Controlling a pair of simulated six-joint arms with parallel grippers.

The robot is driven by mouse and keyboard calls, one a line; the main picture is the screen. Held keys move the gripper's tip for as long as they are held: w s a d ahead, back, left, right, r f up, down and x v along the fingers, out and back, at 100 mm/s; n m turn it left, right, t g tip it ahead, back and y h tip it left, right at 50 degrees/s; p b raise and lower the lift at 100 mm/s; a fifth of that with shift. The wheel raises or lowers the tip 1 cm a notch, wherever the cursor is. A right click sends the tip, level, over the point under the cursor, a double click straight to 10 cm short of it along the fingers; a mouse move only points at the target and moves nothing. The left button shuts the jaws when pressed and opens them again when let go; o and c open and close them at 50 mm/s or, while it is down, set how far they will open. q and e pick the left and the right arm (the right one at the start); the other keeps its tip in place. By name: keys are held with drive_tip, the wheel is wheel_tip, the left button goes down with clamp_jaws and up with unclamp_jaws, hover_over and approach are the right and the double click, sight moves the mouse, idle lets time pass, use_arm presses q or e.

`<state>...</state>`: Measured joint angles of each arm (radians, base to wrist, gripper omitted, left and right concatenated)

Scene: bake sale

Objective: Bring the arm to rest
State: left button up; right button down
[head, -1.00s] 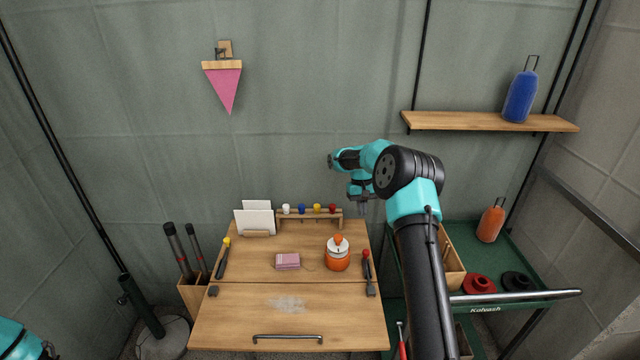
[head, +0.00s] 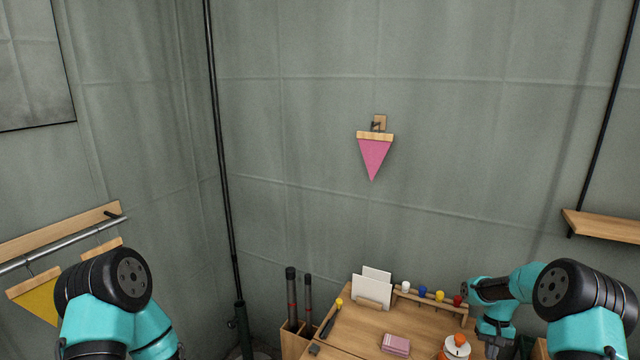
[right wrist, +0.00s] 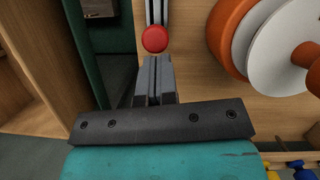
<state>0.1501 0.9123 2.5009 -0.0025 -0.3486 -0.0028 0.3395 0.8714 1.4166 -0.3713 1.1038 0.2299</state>
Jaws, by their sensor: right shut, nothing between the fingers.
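My right arm comes in from the lower right in the head view.
A pink pennant (head: 375,157) hangs on the wall.

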drive_tip(key=shift+s+a+f, duration=0.1)
drive_tip(key=shift+s+a, duration=0.1)
drive_tip(key=shift+s, duration=0.3)
drive_tip(key=shift+w, duration=0.15)
